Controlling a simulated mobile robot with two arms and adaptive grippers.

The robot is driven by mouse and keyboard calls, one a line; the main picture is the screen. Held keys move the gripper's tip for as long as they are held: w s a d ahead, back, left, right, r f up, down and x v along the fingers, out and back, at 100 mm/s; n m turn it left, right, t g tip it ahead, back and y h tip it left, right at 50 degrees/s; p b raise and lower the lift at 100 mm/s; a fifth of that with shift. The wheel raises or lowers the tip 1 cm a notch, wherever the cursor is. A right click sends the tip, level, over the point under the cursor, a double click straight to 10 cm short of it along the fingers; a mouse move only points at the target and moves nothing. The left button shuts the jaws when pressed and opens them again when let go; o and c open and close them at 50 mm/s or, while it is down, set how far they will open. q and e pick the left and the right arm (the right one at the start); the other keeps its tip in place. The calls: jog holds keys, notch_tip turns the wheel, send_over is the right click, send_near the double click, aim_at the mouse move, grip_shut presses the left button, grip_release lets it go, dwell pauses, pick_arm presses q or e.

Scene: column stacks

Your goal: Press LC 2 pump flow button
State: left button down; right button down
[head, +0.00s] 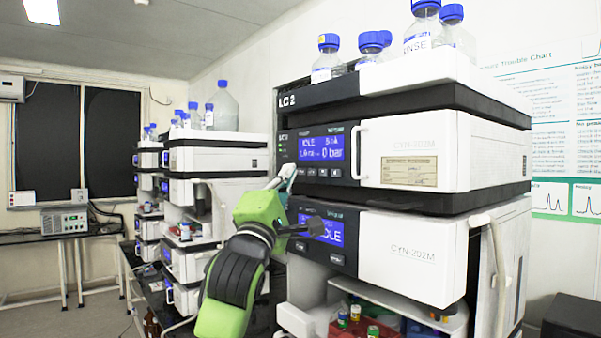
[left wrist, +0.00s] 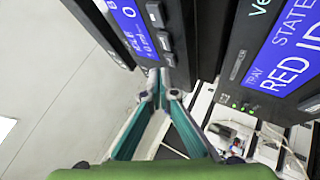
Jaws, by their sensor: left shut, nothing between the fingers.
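The LC 2 stack (head: 287,101) stands at centre right in the head view. Its upper module has a blue pump display (head: 321,148) reading IDLE and 0 bar. A row of small dark buttons (head: 322,172) lies below that display; the buttons (left wrist: 165,40) also show in the left wrist view. My left gripper (head: 287,172) is shut and empty, its tips at the left end of the row. In the left wrist view the gripper tips (left wrist: 163,78) are close to the endmost button (left wrist: 169,60); I cannot tell whether they touch. My right gripper is not in view.
A lower module's blue display (head: 320,229) is partly hidden by my left arm. Blue-capped bottles (head: 328,58) stand on top of the stack. A white handle (head: 357,152) sticks out beside the pump display. Another instrument stack (head: 205,160) stands to the left.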

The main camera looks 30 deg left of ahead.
pick_arm(q)
jog(key=shift+w+d, duration=0.2)
jog(key=shift+w, duration=0.05)
jog(key=shift+w+d, duration=0.1)
jog(key=shift+w, duration=0.25)
dwell(0.7)
jog(key=shift+s, duration=0.1)
dwell(0.4)
jog(key=shift+s+a, duration=0.3)
jog(key=shift+s, duration=0.35)
jog(key=s, duration=0.1)
jog(key=s+a, duration=0.1)
jog(key=s, duration=0.1)
jog(key=s+a, duration=0.1)
jog(key=shift+s, duration=0.3)
dwell(0.7)
